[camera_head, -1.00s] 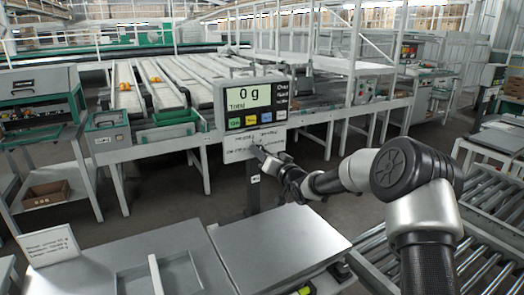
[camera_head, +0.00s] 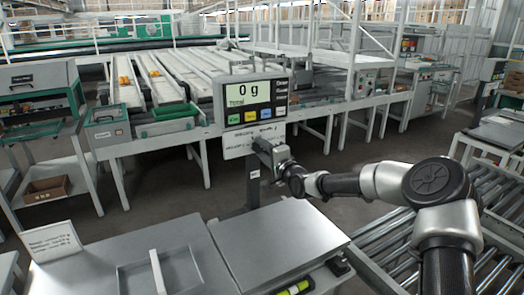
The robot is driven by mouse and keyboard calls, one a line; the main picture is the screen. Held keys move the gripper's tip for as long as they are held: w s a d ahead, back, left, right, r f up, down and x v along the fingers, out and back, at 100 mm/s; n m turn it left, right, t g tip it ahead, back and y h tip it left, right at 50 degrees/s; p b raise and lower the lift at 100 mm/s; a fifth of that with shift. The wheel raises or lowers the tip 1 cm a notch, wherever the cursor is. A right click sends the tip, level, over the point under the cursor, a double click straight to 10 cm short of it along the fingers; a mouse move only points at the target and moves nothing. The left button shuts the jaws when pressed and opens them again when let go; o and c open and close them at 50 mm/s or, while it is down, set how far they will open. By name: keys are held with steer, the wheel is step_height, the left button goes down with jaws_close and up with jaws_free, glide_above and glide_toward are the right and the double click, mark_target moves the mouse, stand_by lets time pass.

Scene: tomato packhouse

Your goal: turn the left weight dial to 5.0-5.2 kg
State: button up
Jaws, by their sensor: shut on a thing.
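The scale's display unit (camera_head: 249,101) stands on a post and reads 0 g. A white plate (camera_head: 236,144) with small printed marks hangs under it, and its lettering is too small to read. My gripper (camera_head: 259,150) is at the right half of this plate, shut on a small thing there. The jaws hide that thing, so I cannot make out the dial, its pointer or its setting, nor tell from the picture which dial it is.
The bare metal scale platform (camera_head: 275,242) lies below the display. A printed card (camera_head: 52,242) stands at the lower left. A roller conveyor (camera_head: 395,245) runs at the right, and sorting lanes (camera_head: 180,82) lie behind the display.

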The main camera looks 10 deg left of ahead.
steer(key=shift+f+m+b, duration=0.15)
steer(key=shift+m+b, duration=0.3)
steer(key=shift+m, duration=1.15)
steer(key=o, duration=1.1)
steer(key=shift+c, duration=0.2)
steer(key=shift+s+d, duration=0.2)
steer(key=shift+s, duration=0.05)
steer(key=p+v, duration=0.2)
steer(key=v, duration=1.5)
